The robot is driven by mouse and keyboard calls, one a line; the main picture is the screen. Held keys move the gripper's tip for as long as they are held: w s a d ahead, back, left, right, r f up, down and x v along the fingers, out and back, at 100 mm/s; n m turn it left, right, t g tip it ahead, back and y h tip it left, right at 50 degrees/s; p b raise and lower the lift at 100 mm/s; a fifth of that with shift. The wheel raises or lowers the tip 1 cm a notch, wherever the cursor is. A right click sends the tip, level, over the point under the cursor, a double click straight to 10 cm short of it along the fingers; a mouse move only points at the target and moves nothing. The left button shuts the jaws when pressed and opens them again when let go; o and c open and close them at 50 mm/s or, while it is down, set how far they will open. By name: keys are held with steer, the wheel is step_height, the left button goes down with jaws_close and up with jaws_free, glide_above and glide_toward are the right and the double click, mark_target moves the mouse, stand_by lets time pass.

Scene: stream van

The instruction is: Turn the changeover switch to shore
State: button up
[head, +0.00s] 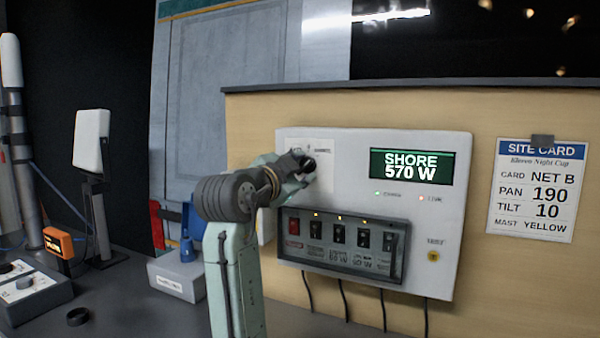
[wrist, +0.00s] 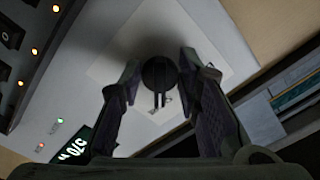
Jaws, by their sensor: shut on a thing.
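The changeover switch is a round black knob (wrist: 159,76) on a pale square plate (wrist: 112,73) of the white power panel (head: 455,225). In the wrist view the knob sits between the two fingers of my gripper (wrist: 158,80), which is shut on it. In the head view my gripper (head: 300,165) is at the upper left of the panel and mostly hides the knob. The panel's display (head: 411,167) reads "SHORE 570 W". The knob's pointer and most of the plate's markings are too small or hidden to read.
A row of breaker switches (head: 340,237) with amber lights sits just below my gripper. Cables hang under the panel. A site card (head: 535,190) is on the wooden wall at right. A white box (head: 172,280) and an orange device (head: 58,243) stand at left.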

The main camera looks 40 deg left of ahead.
stand_by(0.4)
steer(key=o, duration=1.1)
steer(key=v, duration=1.2)
steer(key=shift+s, duration=0.1)
steer(key=shift+f, duration=0.1)
